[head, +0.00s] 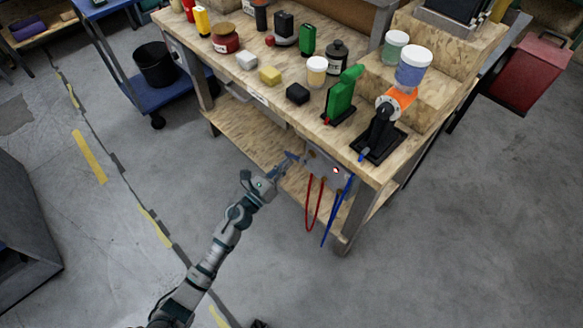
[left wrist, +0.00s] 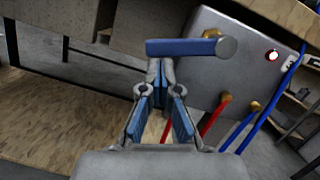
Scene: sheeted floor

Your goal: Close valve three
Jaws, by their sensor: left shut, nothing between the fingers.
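A grey metal panel (left wrist: 215,75) with brass fittings is mounted under the front edge of the workbench, and it also shows in the head view (head: 322,172). A blue lever handle (left wrist: 185,47) sticks out from the panel in the left wrist view, lying nearly level. In the head view the blue handle (head: 292,156) is small, close to my fingertips. My left gripper (head: 276,172) is shut and empty, just in front of the handle. In the left wrist view my gripper (left wrist: 160,80) is below the handle; contact cannot be told. No valve number is readable. My right gripper is not in view.
Red hose (head: 313,205) and blue hose (head: 338,210) hang from the panel. The workbench top (head: 235,80) holds bottles, blocks and jars. A lower plywood shelf (head: 240,135) is mostly bare. A blue cart (head: 165,95) stands left; the floor in front is clear.

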